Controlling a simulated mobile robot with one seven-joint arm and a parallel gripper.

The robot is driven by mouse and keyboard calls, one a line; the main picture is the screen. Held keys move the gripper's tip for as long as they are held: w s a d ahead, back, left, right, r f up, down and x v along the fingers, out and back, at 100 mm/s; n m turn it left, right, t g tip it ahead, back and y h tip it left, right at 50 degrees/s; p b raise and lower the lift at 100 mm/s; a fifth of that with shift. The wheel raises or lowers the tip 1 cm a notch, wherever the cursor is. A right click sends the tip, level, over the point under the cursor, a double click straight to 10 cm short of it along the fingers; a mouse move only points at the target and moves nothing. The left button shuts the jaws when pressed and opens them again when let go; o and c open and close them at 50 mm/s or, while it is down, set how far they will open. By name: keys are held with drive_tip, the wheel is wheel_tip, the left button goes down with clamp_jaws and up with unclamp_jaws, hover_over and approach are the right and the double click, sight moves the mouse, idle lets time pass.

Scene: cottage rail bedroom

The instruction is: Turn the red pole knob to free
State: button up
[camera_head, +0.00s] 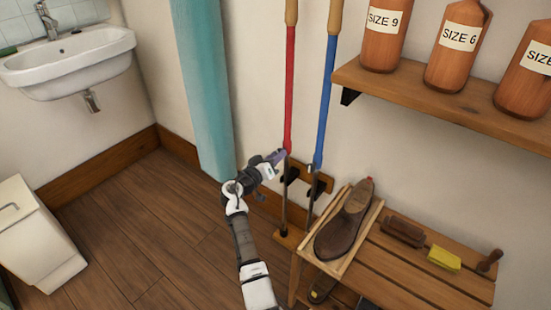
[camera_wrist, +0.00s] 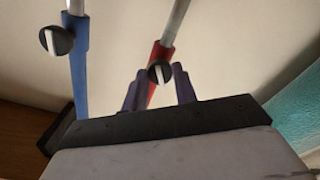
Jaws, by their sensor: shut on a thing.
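The red pole (camera_head: 289,95) stands upright against the wall, with a wooden grip above and a bare metal shaft below. In the wrist view the red sleeve (camera_wrist: 163,54) carries a round dark knob (camera_wrist: 160,71) with a pale, roughly upright bar on its face. My gripper (camera_head: 277,157) reaches the lower end of the red sleeve. In the wrist view its two purple fingers (camera_wrist: 159,88) stand either side of the knob, shut on it. In the head view my gripper hides the knob.
The blue pole (camera_head: 327,100) stands close to the right, with its own dark knob (camera_wrist: 56,40). A wooden rack (camera_head: 322,180) is behind the poles. A slatted bench (camera_head: 420,266) with a shoe (camera_head: 345,222) is right. A teal curtain (camera_head: 203,80) hangs left.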

drive_tip(key=n+p, duration=0.3)
drive_tip(key=n, duration=0.8)
drive_tip(key=shift+p, duration=0.3)
drive_tip(key=shift+n, duration=0.3)
drive_tip(key=o, duration=1)
drive_tip(key=shift+s, duration=0.15)
